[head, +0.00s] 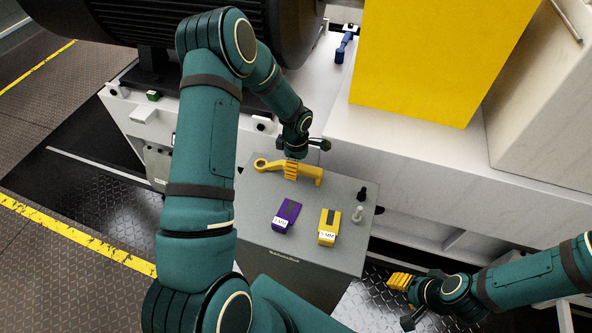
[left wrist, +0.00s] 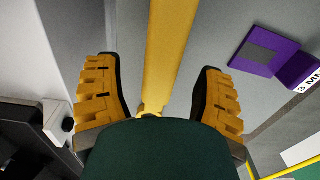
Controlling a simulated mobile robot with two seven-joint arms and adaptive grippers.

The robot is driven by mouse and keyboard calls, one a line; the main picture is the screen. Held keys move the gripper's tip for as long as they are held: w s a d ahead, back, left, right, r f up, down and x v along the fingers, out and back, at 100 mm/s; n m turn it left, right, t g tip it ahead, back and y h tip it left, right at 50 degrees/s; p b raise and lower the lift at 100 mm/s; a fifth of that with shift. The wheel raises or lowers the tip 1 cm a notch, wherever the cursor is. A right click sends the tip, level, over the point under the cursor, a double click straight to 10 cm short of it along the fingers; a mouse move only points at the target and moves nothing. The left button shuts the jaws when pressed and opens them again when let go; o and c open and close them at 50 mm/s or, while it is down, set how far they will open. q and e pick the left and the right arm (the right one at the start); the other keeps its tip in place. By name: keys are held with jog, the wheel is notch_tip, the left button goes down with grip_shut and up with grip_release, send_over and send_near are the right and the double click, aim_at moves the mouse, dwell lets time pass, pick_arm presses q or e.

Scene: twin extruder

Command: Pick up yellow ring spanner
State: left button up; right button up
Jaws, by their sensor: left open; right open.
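The yellow ring spanner (head: 308,172) lies near the back edge of the grey cabinet top (head: 265,225), its ring end to the left and a bent end to the right. In the left wrist view its shaft (left wrist: 170,45) runs between the two yellow fingers. My left gripper (head: 291,168) is over the middle of the spanner, pointing down. In the left wrist view that gripper (left wrist: 159,100) is open, with a gap on each side of the shaft. My right gripper (head: 402,303) is open and empty at the lower right, away from the cabinet.
A purple labelled block (head: 285,214) and a yellow labelled block (head: 328,225) lie in front of the spanner. A black bolt (head: 362,193) and a grey bolt (head: 357,214) stand at the right. A large yellow box (head: 450,60) rises behind. A blue tool (head: 345,45) lies farther back.

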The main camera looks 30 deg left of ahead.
pick_arm(q)
jog(key=shift+f, duration=0.55)
grip_shut()
jog(key=shift+r, duration=0.1)
